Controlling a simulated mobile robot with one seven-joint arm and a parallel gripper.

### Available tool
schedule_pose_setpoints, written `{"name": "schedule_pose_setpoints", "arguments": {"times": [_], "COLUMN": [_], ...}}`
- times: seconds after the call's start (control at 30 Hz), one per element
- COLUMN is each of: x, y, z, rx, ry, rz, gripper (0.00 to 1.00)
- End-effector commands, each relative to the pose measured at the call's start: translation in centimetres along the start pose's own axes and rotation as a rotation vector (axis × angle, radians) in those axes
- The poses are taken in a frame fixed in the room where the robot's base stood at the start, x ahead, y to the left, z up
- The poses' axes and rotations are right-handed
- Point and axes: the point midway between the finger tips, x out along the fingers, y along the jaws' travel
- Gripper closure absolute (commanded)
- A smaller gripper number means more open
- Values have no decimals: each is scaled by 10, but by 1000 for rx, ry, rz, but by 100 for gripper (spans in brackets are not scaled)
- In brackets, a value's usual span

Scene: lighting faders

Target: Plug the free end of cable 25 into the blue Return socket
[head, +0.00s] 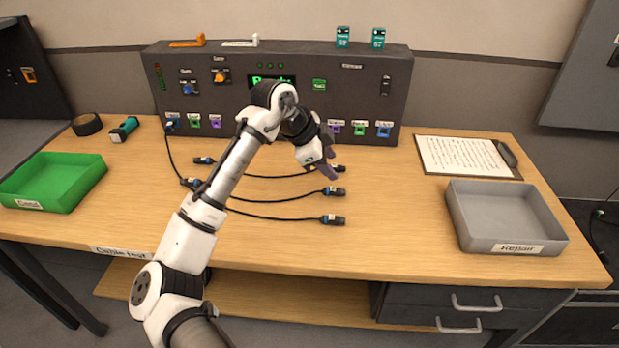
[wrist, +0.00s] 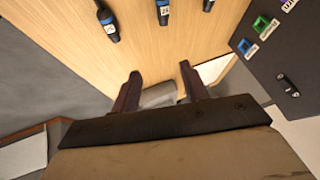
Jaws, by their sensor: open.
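My gripper (head: 328,160) is open and empty above the desk, in front of the console's right half. Its two fingers (wrist: 158,76) also show in the wrist view with nothing held. Several black plugs with blue bands lie on the desk; right-hand ends are a front plug (head: 333,220), a middle plug (head: 333,191) and a back plug (head: 340,168), partly behind the gripper. In the wrist view a numbered plug (wrist: 109,26) may read 25, but I cannot be sure. A blue socket (head: 384,130), also in the wrist view (wrist: 244,46), is empty at the console's lower right; its label is unclear.
A green socket (head: 359,129) and a purple socket (head: 334,128) sit left of the blue one. A plug fills the left blue socket (head: 171,124). A grey Repair tray (head: 545,217), clipboard (head: 425,159) and green tray (head: 95,188) flank the cables. The front-middle desk is clear.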

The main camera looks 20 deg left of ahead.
Motion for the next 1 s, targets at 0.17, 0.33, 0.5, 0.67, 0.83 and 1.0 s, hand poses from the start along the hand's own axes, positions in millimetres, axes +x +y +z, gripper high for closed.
{"name": "schedule_pose_setpoints", "arguments": {"times": [0.17, 0.33, 0.5, 0.67, 0.83, 1.0], "x": [7, 12, 25, 46, 68, 87], "y": [36, 46, 50, 56, 62, 68], "z": [47, 56, 57, 60, 61, 62], "rx": [-5, -2, -2, -4, -3, -3], "ry": [-99, -113, -112, -112, -108, -109], "rz": [237, 288, 286, 285, 285, 284], "gripper": [55, 55, 55, 55, 55, 55]}}
